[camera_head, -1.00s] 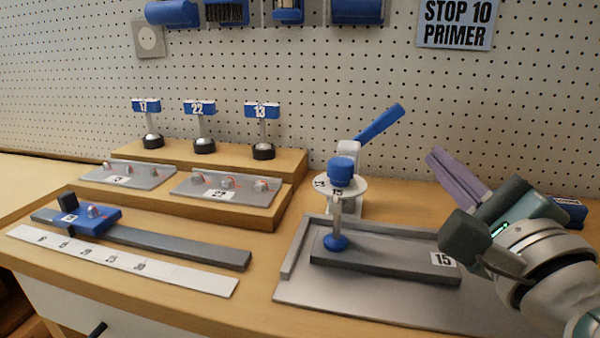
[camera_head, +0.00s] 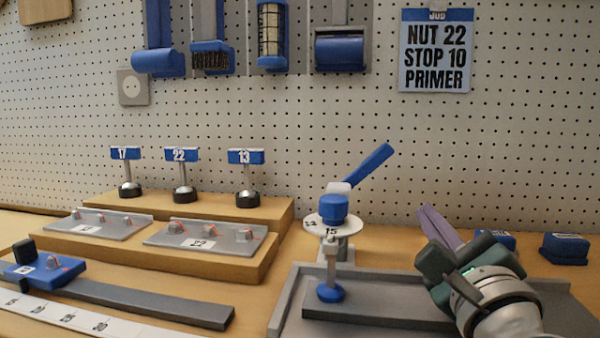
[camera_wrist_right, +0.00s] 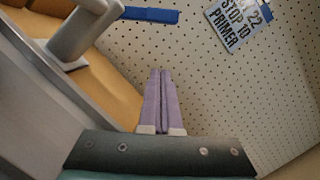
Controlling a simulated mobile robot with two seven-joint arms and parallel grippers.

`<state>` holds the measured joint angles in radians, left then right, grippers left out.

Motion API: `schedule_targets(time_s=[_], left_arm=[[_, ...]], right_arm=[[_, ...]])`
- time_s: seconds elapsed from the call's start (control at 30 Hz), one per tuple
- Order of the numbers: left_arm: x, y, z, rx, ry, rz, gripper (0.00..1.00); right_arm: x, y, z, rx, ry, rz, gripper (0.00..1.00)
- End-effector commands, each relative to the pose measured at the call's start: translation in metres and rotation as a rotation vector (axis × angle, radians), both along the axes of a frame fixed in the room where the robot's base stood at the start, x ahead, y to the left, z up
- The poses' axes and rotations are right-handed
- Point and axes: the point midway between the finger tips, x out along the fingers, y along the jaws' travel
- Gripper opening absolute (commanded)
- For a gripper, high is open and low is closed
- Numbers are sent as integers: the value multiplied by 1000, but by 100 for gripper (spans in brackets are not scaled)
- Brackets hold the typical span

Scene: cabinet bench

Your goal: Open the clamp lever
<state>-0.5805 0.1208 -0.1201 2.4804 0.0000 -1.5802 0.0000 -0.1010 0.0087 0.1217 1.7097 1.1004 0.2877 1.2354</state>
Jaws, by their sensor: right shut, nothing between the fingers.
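The clamp's blue lever (camera_head: 369,166) slants up to the right from the clamp at the back of the grey fixture. In the right wrist view the lever (camera_wrist_right: 150,15) lies across the top, ahead of the fingers and apart from them. The clamp's blue knob (camera_head: 333,208) sits above a white numbered disc, and its blue foot (camera_head: 330,293) is down at the dark bar (camera_head: 385,311). My right gripper (camera_head: 430,216) is right of the clamp, below the lever. Its purple fingers (camera_wrist_right: 160,100) are together and empty. My left gripper is not in view.
A pegboard wall with a job sign (camera_head: 436,50) stands behind the bench. Blue blocks (camera_head: 564,248) lie behind my right gripper. At left are a stepped wooden stand (camera_head: 210,258) with numbered posts and a grey rail (camera_head: 150,303). The space between lever and gripper is clear.

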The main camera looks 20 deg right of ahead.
Motion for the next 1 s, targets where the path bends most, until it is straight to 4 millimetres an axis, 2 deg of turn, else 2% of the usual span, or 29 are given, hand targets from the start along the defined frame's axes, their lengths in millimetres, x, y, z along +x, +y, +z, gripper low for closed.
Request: schedule_targets(time_s=[0.1, 0.33, 0.4, 0.53, 1.0], left_arm=[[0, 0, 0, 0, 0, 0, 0], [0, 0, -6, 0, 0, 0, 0], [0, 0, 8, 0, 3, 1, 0], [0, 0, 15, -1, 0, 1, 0], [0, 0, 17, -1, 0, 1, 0]], right_arm=[[25, -10, 6, 0, -3, 0, 0], [68, -27, 13, -2, -2, -1, 0], [71, -17, 28, 3, -1, 2, 0], [77, -7, 37, 3, 0, 1, 0], [80, -1, 40, -1, 1, 1, 0]])
